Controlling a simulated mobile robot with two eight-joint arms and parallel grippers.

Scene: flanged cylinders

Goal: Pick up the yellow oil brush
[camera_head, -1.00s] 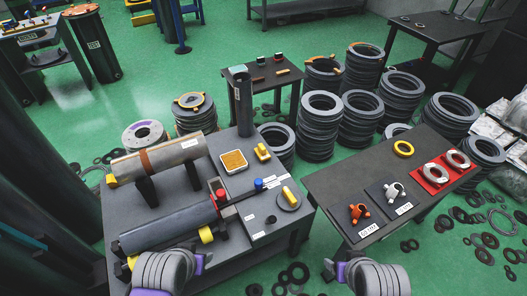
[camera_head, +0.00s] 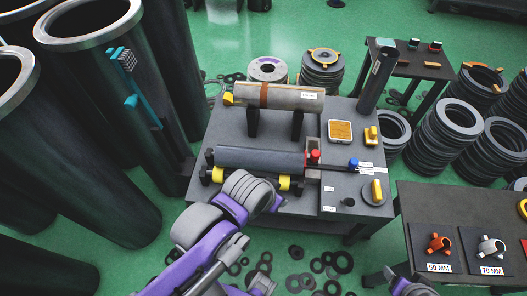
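Two small yellow items on the grey workbench (camera_head: 232,124) could be the yellow oil brush. One yellow piece (camera_head: 371,134) stands by the tray with the orange-yellow pad (camera_head: 340,131). The other yellow piece (camera_head: 377,190) lies on a round grey dish near the bench's right front corner. I cannot tell which is the brush. My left arm reaches up from the bottom to the bench's front edge, left of both items; its fingers do not show. Only a piece of my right arm shows at the bottom right. Neither arm visibly touches a yellow item.
A flanged cylinder (camera_head: 285,97) and a darker one (camera_head: 258,158) lie across the bench. An upright tube (camera_head: 376,80) stands at its back right. A dark table (camera_head: 440,205) with fittings stands right. Tall dark cylinders (camera_head: 90,110) with teal brushes (camera_head: 131,85) stand left. Rings (camera_head: 290,252) litter the floor.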

